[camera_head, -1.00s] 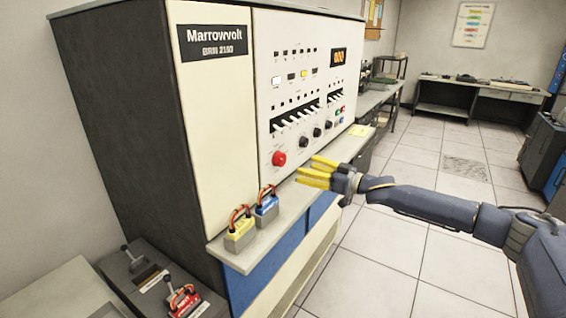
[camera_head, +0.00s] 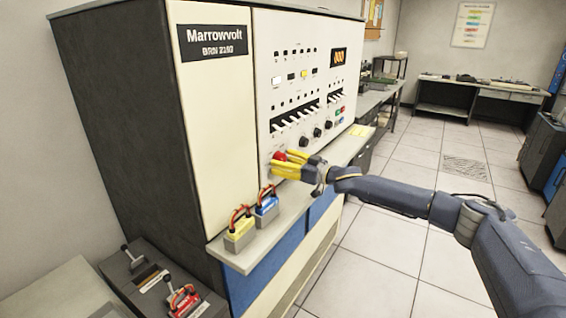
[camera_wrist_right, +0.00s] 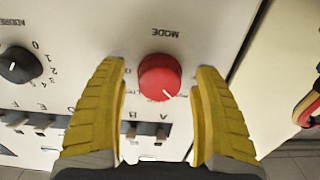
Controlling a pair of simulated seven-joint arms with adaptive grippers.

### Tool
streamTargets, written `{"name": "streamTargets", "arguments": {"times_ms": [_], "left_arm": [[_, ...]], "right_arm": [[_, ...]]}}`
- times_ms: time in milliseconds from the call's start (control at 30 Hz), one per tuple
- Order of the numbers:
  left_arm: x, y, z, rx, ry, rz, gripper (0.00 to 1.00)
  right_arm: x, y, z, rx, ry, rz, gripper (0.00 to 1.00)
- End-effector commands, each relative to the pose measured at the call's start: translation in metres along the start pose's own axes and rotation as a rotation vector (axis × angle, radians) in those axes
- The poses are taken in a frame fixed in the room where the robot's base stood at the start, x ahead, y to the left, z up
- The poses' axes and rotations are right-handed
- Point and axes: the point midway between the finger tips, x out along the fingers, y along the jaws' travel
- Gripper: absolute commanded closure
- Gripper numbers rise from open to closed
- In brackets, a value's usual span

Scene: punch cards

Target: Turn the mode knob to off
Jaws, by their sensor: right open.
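The red mode knob (camera_wrist_right: 160,77) is on the pale front panel, with the label MODE beside it in the right wrist view, where the lettering shows upside down. A white pointer line shows on the knob. My right gripper (camera_wrist_right: 166,100) is open, with one yellow finger on each side of the knob and a gap to it on both sides. In the head view the red knob (camera_head: 279,156) shows partly behind the yellow fingers of my right gripper (camera_head: 287,163). Whether the fingers touch the panel cannot be told. My left gripper is not in view.
A black knob (camera_wrist_right: 20,65) and a row of switches lie near the fingers.

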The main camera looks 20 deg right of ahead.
Motion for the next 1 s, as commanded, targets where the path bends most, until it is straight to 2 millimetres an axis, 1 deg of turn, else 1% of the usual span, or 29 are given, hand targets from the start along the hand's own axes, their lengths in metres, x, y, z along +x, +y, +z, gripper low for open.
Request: {"name": "streamTargets", "arguments": {"times_ms": [133,633,767,1000], "left_arm": [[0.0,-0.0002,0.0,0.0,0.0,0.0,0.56],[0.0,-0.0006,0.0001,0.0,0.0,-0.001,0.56],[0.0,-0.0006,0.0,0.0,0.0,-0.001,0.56],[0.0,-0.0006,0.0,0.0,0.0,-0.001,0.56]], "right_arm": [[-0.0001,0.0,0.0,0.0,0.0,0.0,0.32],[-0.0003,0.0001,0.0002,0.0,0.0,0.0,0.9],[-0.0003,0.0,0.0005,0.0,-0.001,0.0,0.93],[-0.0003,0.0,0.0017,-0.005,-0.002,0.001,0.94]]}}
